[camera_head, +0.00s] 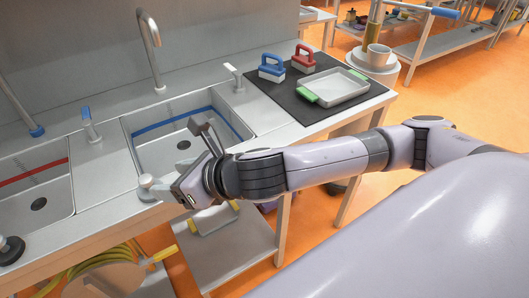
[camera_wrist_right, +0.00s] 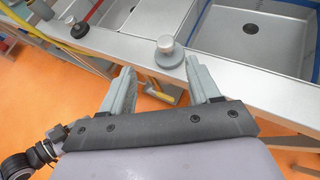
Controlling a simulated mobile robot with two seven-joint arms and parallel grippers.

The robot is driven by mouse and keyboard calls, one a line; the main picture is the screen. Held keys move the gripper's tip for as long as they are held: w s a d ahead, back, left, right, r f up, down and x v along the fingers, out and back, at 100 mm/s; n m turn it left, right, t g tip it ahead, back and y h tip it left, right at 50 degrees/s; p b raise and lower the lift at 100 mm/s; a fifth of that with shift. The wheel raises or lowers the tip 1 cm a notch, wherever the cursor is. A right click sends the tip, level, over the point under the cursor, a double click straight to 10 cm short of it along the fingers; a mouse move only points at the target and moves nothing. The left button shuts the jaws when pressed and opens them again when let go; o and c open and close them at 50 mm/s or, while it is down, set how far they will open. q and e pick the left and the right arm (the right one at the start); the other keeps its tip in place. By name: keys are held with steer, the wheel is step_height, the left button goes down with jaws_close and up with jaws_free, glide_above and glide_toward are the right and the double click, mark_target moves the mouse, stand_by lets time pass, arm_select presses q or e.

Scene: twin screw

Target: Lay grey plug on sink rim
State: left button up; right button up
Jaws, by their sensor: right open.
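The grey plug (camera_head: 147,193) has a pale knob and sits upright on the front rim (camera_head: 98,225) of the sink counter, near the right basin's front left corner. It also shows in the right wrist view (camera_wrist_right: 171,57), just beyond the fingertips. My right gripper (camera_head: 184,160) is open at the front of the right basin, beside the plug. In the right wrist view its two fingers (camera_wrist_right: 160,75) are spread, with nothing held between them, and the plug stands apart beyond them. My left gripper is not in view.
A dark plug (camera_head: 10,249) sits on the rim by the left basin (camera_head: 40,165) with the red line. The right basin (camera_head: 165,150) has a blue line. Taps (camera_head: 152,45) stand behind. A black mat (camera_head: 290,98) holds brushes and a tray (camera_head: 334,88) at right.

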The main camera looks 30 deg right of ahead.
steer(key=s+a+f+m+y, duration=0.25)
steer(key=f+m, duration=0.45)
steer(key=m, duration=1.2)
steer(key=s+d+f+m+h, duration=0.3)
steer(key=s+d+f+m, duration=0.3)
steer(key=f+m, duration=0.3)
steer(key=s+d+f+m+h, duration=0.4)
steer(key=s+d+f+m, duration=0.3)
steer(key=m, duration=0.4)
steer(key=shift+d+f+m, duration=0.3)
steer(key=shift+d+f, duration=0.6)
steer(key=shift+d, duration=0.3)
